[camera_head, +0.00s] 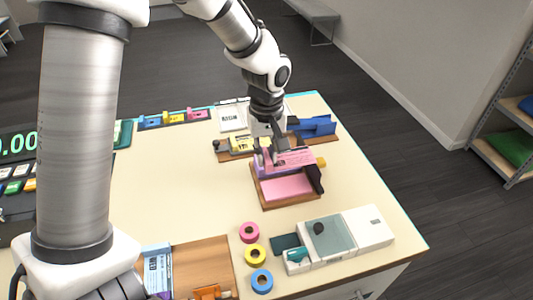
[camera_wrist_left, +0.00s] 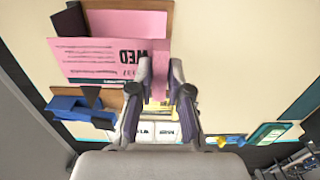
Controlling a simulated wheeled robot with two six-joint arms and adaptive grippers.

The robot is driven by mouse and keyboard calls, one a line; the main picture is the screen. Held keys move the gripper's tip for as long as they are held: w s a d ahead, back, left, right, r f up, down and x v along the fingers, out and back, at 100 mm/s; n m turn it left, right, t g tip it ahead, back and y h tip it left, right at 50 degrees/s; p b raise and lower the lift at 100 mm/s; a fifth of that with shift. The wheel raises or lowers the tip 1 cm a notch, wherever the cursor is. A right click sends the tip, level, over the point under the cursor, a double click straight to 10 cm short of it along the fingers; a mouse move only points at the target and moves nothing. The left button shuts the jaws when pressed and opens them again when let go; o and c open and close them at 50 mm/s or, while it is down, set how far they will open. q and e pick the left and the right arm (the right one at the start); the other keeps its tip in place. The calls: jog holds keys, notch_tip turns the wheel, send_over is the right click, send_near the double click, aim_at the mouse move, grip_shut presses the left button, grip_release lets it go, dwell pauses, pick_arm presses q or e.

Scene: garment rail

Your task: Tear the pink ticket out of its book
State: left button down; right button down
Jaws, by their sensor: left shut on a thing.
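The pink ticket (camera_head: 297,157), printed with dark lettering, stands out above its book in the head view. In the left wrist view the ticket (camera_wrist_left: 100,58) shows large letters ending beside my fingers. My left gripper (camera_head: 268,157) is shut on one end of the ticket; it also shows in the left wrist view (camera_wrist_left: 159,88). The ticket book (camera_head: 287,187) has a pink top sheet on a brown base, with a dark piece at its right side. The book also shows in the left wrist view (camera_wrist_left: 130,24). I cannot tell whether the ticket is still joined to it. My right gripper is out of view.
A blue device (camera_head: 316,125) and a yellow-ticket holder (camera_head: 240,144) stand behind the book. Pink, yellow and blue tape rolls (camera_head: 255,255) lie in front, beside a white-and-grey machine (camera_head: 345,237). The left middle of the table (camera_head: 170,190) is clear.

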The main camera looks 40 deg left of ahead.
pick_arm(q)
jog(key=shift+r+p, duration=2.3)
jog(key=shift+r, duration=0.2)
jog(key=shift+f, duration=0.1)
